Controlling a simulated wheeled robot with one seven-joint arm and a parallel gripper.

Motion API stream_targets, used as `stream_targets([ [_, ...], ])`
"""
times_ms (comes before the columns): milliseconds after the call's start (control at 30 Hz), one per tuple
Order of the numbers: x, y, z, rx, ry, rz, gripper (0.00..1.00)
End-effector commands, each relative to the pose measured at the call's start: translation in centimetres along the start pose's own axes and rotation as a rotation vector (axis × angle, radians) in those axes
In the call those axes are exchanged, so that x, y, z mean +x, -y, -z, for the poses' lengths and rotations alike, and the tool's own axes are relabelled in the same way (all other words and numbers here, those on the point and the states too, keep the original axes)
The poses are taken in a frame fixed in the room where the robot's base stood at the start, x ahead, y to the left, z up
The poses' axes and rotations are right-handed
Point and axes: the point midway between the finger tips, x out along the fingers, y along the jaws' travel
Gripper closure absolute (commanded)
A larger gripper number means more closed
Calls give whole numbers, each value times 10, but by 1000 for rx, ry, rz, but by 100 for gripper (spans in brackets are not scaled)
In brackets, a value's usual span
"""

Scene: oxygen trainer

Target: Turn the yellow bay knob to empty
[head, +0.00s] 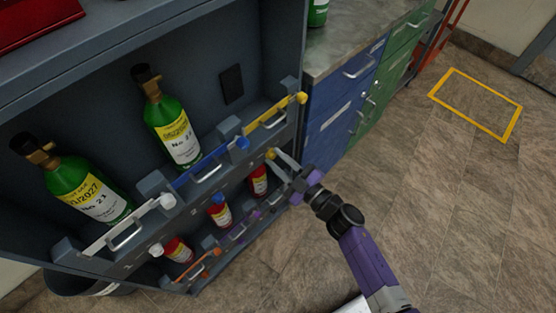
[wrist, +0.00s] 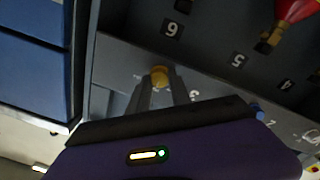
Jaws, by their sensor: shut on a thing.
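The yellow bay knob (head: 271,153) is a small round knob on the front face of the grey rack, below the yellow bar (head: 268,119). In the wrist view the yellow knob (wrist: 159,75) sits between my fingertips, beside the number 3. My gripper (head: 276,158) is shut on it, coming from the lower right; it also shows in the wrist view (wrist: 160,87). The bay behind the yellow bar holds no green bottle and shows a dark panel (head: 231,84). The knob's pointer and setting marks are too small to read.
Green bottles (head: 175,130) (head: 85,187) stand behind the blue and white bars. Small red bottles (head: 258,181) sit on the lower row, close to my gripper. A blue knob (wrist: 257,112) is to the right in the wrist view. Blue drawers (head: 340,105) stand right of the rack; the floor is open.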

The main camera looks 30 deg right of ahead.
Motion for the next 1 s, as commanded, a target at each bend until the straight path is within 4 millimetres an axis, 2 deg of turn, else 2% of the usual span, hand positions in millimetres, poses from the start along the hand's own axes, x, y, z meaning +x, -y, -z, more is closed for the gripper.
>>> stream_targets([
  [700,-1,2,-3,-676,-29,16,100],
  [1000,-1,2,-3,-898,-39,21,100],
])
